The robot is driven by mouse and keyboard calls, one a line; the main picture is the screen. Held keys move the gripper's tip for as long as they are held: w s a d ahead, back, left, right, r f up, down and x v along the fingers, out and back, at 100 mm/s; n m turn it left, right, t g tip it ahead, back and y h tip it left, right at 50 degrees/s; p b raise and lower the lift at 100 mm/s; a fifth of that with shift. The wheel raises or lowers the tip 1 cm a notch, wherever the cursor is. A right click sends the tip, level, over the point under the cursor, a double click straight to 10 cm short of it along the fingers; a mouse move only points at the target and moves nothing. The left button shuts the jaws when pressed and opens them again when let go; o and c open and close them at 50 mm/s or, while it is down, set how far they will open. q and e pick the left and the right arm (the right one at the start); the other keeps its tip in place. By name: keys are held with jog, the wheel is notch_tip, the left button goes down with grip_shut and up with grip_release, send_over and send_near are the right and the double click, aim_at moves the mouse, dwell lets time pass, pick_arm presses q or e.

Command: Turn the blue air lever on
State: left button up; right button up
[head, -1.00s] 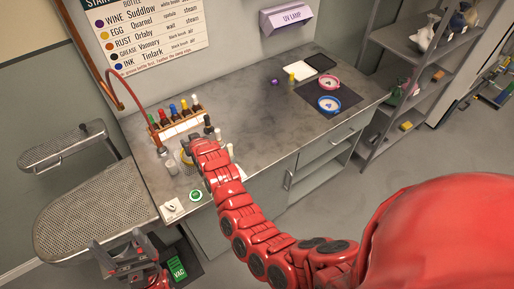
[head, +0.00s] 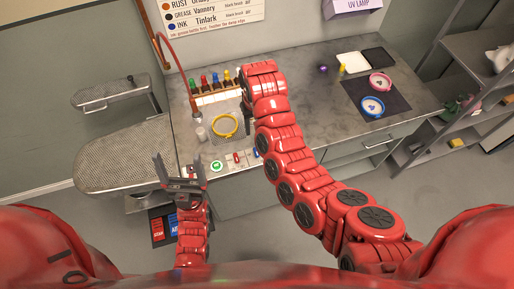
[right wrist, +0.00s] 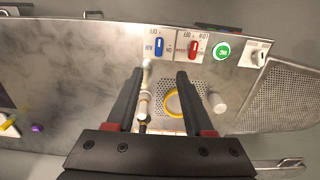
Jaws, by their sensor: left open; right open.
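The blue lever (right wrist: 159,47) stands on a white plate at the bench's front edge, its small lettering hard to read. It also shows in the head view (head: 256,152), beside my right arm. My right gripper (right wrist: 158,74) is open over the bench, its fingertips pointing toward the blue lever but apart from it. In the head view my right arm mostly hides that gripper. My left gripper (head: 180,160) is open and empty, left of the panel, near the perforated board.
A red lever (right wrist: 193,49), a green button (right wrist: 222,50) and a white switch (right wrist: 259,57) line the same edge. A yellow ring (head: 224,125) lies on mesh. Colored bottles (head: 211,82) stand behind. A perforated board (head: 120,158) is at left. The bench middle is clear.

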jog(key=b, duration=0.5)
send_over(256, 151)
notch_tip(256, 151, down, 8)
jog(key=shift+s+d+f, duration=0.1)
jog(key=shift+f, duration=0.1)
notch_tip(256, 151, down, 5)
jog(key=shift+r+p, duration=0.2)
jog(key=shift+p, duration=0.75)
jog(key=shift+f, duration=1)
grip_shut()
